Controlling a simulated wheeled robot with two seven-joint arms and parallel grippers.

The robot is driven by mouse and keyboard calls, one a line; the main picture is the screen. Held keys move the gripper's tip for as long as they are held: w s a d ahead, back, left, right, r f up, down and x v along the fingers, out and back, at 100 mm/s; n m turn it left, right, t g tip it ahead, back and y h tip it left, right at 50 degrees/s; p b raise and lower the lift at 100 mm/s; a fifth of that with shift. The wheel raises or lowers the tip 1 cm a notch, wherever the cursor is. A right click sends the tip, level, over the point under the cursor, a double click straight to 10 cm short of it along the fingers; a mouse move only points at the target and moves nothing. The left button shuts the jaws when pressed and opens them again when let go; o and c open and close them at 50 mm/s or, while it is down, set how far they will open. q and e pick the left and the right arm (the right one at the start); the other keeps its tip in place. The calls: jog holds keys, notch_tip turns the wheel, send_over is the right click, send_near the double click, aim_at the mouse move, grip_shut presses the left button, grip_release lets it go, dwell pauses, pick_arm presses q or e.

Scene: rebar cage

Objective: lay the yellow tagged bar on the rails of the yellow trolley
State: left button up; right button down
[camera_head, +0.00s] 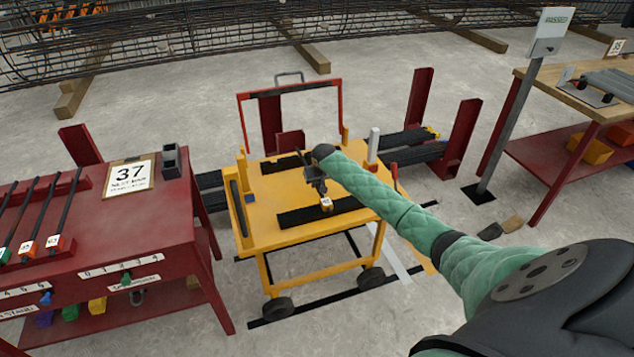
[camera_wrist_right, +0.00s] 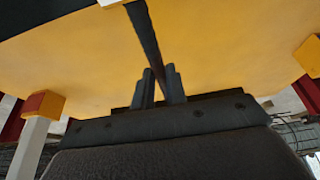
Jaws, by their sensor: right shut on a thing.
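The yellow trolley (camera_head: 262,188) stands in the middle of the head view, with two black rails across its top, a near one (camera_head: 345,204) and a far one (camera_head: 270,166). My right gripper (camera_head: 317,184) is over the trolley top, shut on a dark bar. The bar's tagged end (camera_head: 326,204), pale and yellowish, shows over the near rail. In the right wrist view the bar (camera_wrist_right: 146,38) passes between the two fingers (camera_wrist_right: 159,88) above the yellow top. I cannot tell whether the bar touches the rails. My left gripper is not in view.
A red table (camera_head: 130,222) at left holds several tagged bars and a card reading 37 (camera_head: 129,178). Red posts (camera_head: 460,135) and a red push handle (camera_head: 290,88) stand around the trolley. A workbench (camera_head: 570,95) and a grey sign post (camera_head: 515,105) are at right.

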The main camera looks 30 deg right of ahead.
jog(key=shift+r, duration=0.1)
jog(key=c, duration=1.4)
grip_release()
